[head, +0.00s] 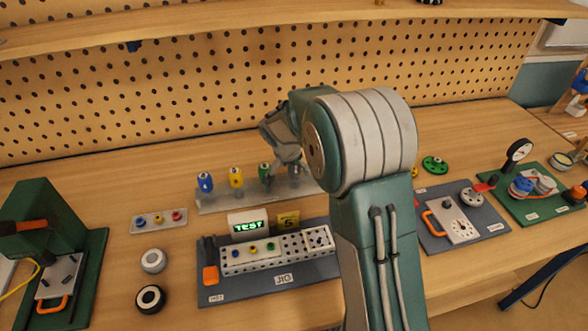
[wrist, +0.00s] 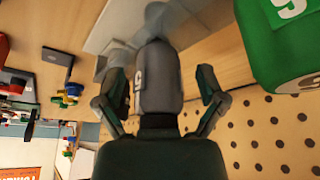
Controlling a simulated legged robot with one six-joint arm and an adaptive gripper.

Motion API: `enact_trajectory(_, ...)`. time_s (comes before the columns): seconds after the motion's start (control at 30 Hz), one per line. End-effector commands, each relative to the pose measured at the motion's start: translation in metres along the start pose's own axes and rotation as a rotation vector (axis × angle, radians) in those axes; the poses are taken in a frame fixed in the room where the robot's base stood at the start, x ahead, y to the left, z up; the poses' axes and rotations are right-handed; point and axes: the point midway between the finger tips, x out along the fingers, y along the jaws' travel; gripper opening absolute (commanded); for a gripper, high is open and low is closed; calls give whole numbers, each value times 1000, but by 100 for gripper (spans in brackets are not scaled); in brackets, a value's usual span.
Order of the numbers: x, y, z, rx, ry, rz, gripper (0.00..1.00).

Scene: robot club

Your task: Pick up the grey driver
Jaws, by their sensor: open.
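The grey driver (wrist: 158,85) shows in the wrist view with its rounded handle between the two fingers of my gripper (wrist: 159,78). A finger stands on each side of the handle, and a gap shows on both sides. In the head view my gripper (head: 288,168) is at the right part of the driver rack (head: 225,203), right of the green driver (head: 264,171). The grey driver is mostly hidden there behind my gripper and arm.
The green driver (wrist: 285,45) is close beside my gripper in the wrist view. The yellow driver (head: 236,178) and blue driver (head: 205,183) stand farther left in the rack. A pegboard (head: 150,110) rises behind. A test board (head: 270,280) lies in front.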

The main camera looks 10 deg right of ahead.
Motion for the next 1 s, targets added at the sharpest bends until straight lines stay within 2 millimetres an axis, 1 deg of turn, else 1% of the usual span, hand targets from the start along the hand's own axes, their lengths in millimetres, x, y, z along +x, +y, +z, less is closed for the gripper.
enact_trajectory(0.13,0,0,0,0,1,-1,90)
enact_trajectory(0.17,0,0,0,0,1,-1,85)
enact_trajectory(0.2,0,0,0,0,1,-1,67)
enact_trajectory(0.27,-1,0,0,0,1,-1,41)
enact_trajectory(0.3,-1,0,0,0,1,-1,23)
enact_trajectory(0.33,-1,0,0,0,1,-1,10)
enact_trajectory(0.37,0,0,0,0,1,-1,0)
enact_trajectory(0.77,-1,-1,0,-1,0,-1,0)
enact_trajectory(0.87,-6,-1,-3,-1,1,-2,0)
enact_trajectory(1.0,-22,-1,-9,2,3,-4,0)
